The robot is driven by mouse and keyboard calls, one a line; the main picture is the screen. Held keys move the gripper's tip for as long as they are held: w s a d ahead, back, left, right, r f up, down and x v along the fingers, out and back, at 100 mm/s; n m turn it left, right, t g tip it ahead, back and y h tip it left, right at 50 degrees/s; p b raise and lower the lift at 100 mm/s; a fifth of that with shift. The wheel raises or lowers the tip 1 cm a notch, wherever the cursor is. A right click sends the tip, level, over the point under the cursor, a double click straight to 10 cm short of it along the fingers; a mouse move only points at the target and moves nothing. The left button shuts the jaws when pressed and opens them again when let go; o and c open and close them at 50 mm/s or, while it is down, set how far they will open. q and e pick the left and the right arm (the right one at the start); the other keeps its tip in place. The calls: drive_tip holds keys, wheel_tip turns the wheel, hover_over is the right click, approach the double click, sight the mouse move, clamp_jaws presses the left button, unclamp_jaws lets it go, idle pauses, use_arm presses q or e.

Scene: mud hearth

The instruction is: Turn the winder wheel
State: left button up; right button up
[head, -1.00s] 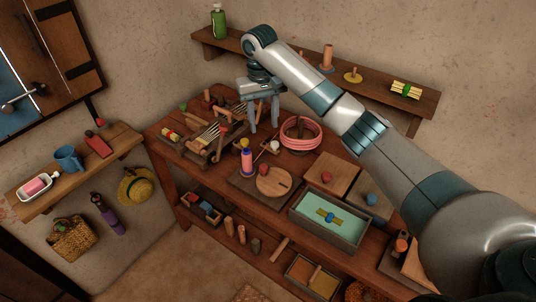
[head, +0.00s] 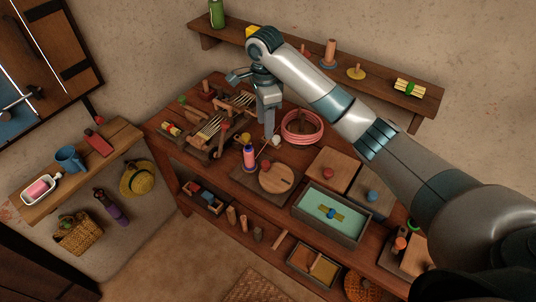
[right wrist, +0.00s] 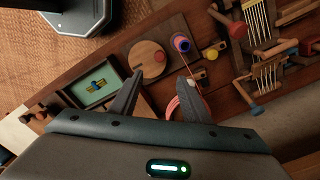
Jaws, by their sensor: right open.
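The winder wheel (head: 276,180) is a round wooden disc with a red knob (head: 272,172), lying flat on a dark board on the workbench. A spool of purple and pink thread (head: 249,157) stands upright beside it. My right gripper (head: 268,125) is above the bench, behind the wheel in the head view and apart from it. In the right wrist view the wheel (right wrist: 147,60) and its knob (right wrist: 160,57) lie beyond the open, empty fingers (right wrist: 160,77). My left gripper is not in view.
A small loom (head: 212,127) stands left on the workbench. A pink coil (head: 301,127) lies close to the right gripper. A tray with a green inside (head: 361,231) and flat boards (head: 331,172) are right of the wheel. A wall shelf (head: 378,83) runs behind.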

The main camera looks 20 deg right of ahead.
drive_tip(key=shift+s, duration=0.15)
drive_tip(key=p, duration=0.3)
approach(266, 163)
wheel_tip(266, 163, down, 8)
drive_tip(key=shift+f, duration=0.2)
idle(0.6)
drive_tip(key=c, duration=1)
